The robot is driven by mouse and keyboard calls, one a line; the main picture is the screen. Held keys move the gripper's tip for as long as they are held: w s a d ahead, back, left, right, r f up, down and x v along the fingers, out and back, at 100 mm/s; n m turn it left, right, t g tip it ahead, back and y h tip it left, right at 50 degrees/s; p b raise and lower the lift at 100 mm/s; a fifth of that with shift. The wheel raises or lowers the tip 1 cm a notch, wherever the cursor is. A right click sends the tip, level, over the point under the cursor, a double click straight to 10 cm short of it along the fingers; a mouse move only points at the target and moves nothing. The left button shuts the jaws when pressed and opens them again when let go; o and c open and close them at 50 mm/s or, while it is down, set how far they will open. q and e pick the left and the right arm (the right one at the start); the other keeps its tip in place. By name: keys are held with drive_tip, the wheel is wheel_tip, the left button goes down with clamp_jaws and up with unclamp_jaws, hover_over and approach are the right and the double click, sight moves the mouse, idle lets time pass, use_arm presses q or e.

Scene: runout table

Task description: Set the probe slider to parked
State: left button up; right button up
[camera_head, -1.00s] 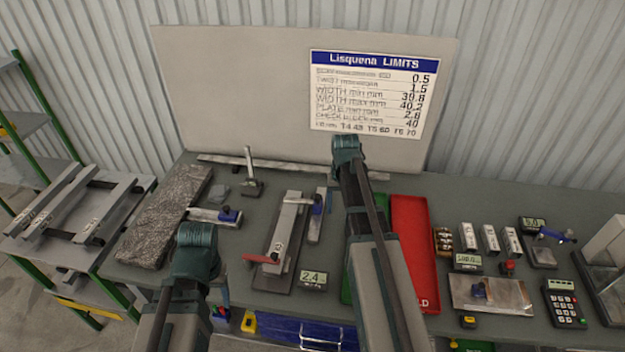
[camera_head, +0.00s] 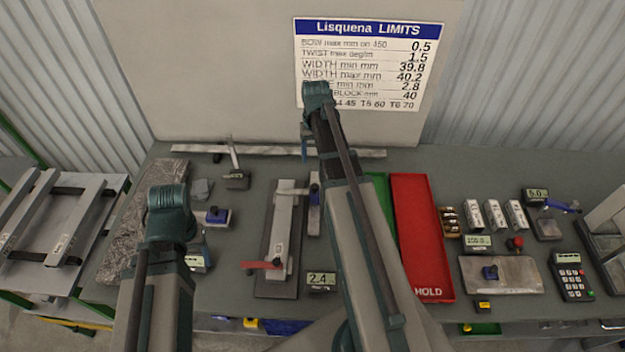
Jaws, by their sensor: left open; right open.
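A gauge fixture with a long dark base (camera_head: 268,290), a pale bar (camera_head: 284,225) and a red lever (camera_head: 262,265) stands left of centre on the table. A small display (camera_head: 321,280) reading 2.4 is beside it. I cannot tell which part is the probe slider or how it is set. My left arm rises left of the fixture and my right arm rises right of it. The fingers of both grippers are hidden behind my arm links. Neither arm visibly touches the fixture.
A blue-headed tool (camera_head: 314,205) lies between the fixture and my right arm. A red HOLD tray (camera_head: 420,230) and part of a green tray (camera_head: 378,190) are to the right. A limits board (camera_head: 368,65) stands behind. A rough dark slab (camera_head: 128,240) lies left.

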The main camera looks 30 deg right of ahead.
sight(315, 186)
wheel_tip(315, 186, down, 14)
drive_tip(key=b, duration=1.3)
drive_tip(key=shift+b, duration=0.35)
drive_tip(key=shift+r, duration=0.1)
clamp_jaws()
idle(0.4)
